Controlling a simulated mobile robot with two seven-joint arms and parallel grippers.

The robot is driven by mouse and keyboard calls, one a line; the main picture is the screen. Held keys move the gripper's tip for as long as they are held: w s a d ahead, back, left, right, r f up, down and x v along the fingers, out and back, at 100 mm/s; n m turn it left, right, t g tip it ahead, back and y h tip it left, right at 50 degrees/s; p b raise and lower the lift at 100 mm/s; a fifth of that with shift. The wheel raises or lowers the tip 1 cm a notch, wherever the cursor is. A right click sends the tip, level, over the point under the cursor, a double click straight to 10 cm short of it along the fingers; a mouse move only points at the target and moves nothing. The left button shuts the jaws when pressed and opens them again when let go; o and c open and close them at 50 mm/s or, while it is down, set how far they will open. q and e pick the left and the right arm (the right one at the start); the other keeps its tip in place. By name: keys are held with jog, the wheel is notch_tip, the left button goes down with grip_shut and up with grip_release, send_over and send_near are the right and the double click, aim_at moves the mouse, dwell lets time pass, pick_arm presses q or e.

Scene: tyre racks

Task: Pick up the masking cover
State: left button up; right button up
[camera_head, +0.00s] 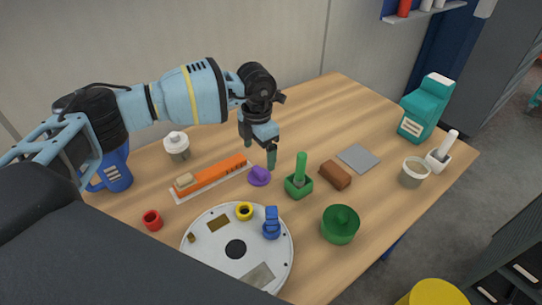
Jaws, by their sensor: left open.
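My left gripper (260,153) points down above the table, with its two fingers apart and nothing between them. A small purple piece (260,177) with a raised middle lies on the wood just below and in front of the fingers, apart from them as far as I can see. It may be the masking cover, but no label shows this. My right gripper is not in view.
An orange tool on a strip (212,175) lies left of the purple piece. A green block with a peg (299,184) and a brown block (335,174) stand right of it. A green round container (340,226) stands near the front edge. The table's back is clear.

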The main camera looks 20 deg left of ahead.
aim_at(259, 170)
pick_arm(q)
jog(key=shift+w, duration=0.25)
jog(key=shift+s+f, duration=0.15)
jog(key=shift+s, duration=0.1)
jog(key=shift+s+f+b, duration=0.1)
jog(key=shift+f+b, duration=0.35)
jog(key=shift+f, duration=1.05)
notch_tip(259, 170, down, 4)
jog(key=shift+s+f+b, duration=0.1)
jog(key=shift+f+b, duration=0.15)
jog(key=shift+b, duration=0.85)
jog(key=shift+r, duration=0.15)
jog(key=c, duration=1.1)
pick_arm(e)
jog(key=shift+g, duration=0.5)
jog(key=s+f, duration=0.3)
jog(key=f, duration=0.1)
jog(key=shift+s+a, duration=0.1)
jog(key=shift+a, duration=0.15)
